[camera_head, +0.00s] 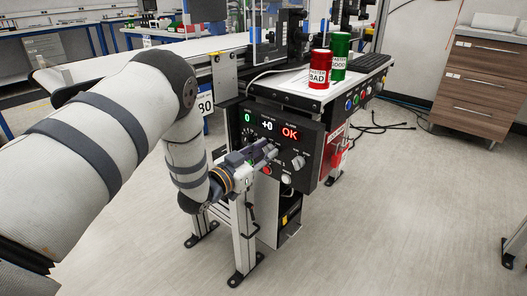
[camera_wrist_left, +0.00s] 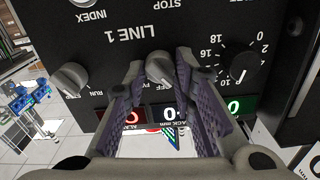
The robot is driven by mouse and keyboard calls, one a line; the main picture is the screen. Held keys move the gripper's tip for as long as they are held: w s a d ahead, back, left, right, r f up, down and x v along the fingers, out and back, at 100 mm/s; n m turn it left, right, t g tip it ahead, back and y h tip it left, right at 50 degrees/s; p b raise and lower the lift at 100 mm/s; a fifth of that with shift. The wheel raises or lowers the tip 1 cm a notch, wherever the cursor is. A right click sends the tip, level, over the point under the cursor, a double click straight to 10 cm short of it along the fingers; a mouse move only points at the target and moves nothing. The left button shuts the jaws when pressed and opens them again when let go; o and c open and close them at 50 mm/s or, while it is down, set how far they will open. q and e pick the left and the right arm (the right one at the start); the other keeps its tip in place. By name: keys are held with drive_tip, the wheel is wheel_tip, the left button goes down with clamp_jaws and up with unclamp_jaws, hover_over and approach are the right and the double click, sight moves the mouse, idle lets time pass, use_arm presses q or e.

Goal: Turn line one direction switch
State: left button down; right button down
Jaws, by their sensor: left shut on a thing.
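The line one control panel (camera_head: 310,152) is a black box with lit readouts, under the near end of the conveyor. In the left wrist view the panel (camera_wrist_left: 118,58) appears upside down, marked LINE 1. The direction switch (camera_wrist_left: 160,68) is a grey knob at the middle of its row. My left gripper (camera_head: 268,150) reaches the panel face from the left. In the left wrist view its purple-padded fingers (camera_wrist_left: 158,85) are closed on both sides of the direction switch. The labels around that knob are partly hidden by the fingers. My right gripper is in neither view.
Beside the held switch are a step/run knob (camera_wrist_left: 70,80) and a numbered dial (camera_wrist_left: 246,66). A red can (camera_head: 319,70) and a green can (camera_head: 340,52) stand above the panel. Open floor (camera_head: 400,220) lies to the right.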

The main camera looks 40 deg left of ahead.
use_arm(q)
drive_tip(key=m+p, duration=0.1)
drive_tip(key=m, duration=0.2)
drive_tip(key=shift+r+m, duration=0.1)
drive_tip(key=shift+m, duration=0.2)
drive_tip(key=m+p, duration=0.1)
drive_tip(key=m, duration=0.3)
drive_tip(key=shift+d+m, duration=0.1)
drive_tip(key=shift+m, duration=0.2)
drive_tip(key=m+p, duration=0.1)
drive_tip(key=m, duration=0.3)
drive_tip(key=shift+f+m, duration=0.15)
drive_tip(key=shift+m, duration=0.9)
drive_tip(key=shift+f+m, duration=0.1)
drive_tip(key=shift+m, duration=0.95)
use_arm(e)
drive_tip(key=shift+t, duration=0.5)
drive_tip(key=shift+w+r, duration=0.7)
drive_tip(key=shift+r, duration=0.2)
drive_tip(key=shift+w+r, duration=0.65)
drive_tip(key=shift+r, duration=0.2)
use_arm(q)
drive_tip(key=c, duration=1.3)
unclamp_jaws()
drive_tip(key=shift+c, duration=0.2)
